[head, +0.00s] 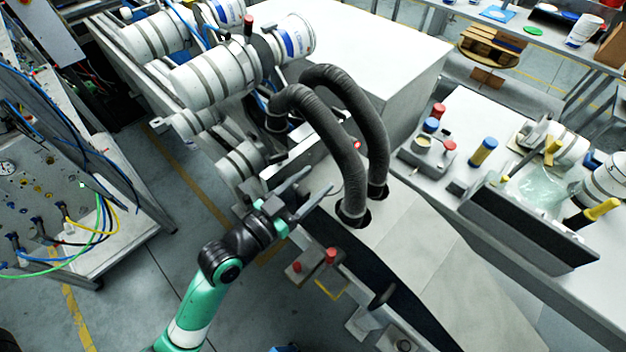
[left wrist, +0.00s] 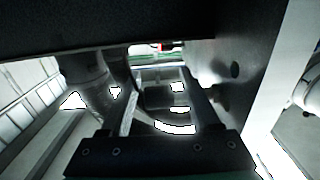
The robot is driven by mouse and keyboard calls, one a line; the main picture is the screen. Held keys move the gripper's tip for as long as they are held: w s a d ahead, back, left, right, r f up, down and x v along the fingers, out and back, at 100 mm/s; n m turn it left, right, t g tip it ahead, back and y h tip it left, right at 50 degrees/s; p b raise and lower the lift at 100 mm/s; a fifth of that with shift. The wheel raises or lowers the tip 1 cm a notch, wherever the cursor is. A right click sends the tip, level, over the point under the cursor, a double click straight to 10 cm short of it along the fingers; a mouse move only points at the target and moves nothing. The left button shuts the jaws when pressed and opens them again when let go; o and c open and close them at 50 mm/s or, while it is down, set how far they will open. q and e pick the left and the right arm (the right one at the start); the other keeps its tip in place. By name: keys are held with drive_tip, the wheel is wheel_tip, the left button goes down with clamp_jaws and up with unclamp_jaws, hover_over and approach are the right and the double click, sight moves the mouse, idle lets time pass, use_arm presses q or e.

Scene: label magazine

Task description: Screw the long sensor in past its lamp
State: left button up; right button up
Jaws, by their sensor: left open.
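My left gripper (head: 319,181) is open, with its two grey fingers apart beside the machine's pale side wall, just left of the dark hoses. In the left wrist view the gripper (left wrist: 167,105) shows as two fingers rising from a dark bar, with no held object that I can make out between them. A small red lit spot (head: 357,145) shows at the hoses; it may be the lamp, but I cannot tell. I cannot pick out the long sensor in either view. My right gripper is not in view.
Two thick dark hoses (head: 345,160) arch into holes in the grey machine top (head: 420,240). A bracket with red knobs (head: 331,255) sits below the gripper. In the left wrist view a dark beam (left wrist: 90,25) crosses close overhead.

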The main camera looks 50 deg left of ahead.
use_arm(q)
drive_tip(key=shift+w, duration=0.25)
clamp_jaws()
drive_tip(key=shift+r+p, duration=0.15)
drive_tip(key=shift+p, duration=0.3)
drive_tip(key=g+p, duration=0.2)
drive_tip(key=p, duration=0.4)
drive_tip(key=shift+f, duration=0.45)
unclamp_jaws()
drive_tip(key=shift+s, duration=0.2)
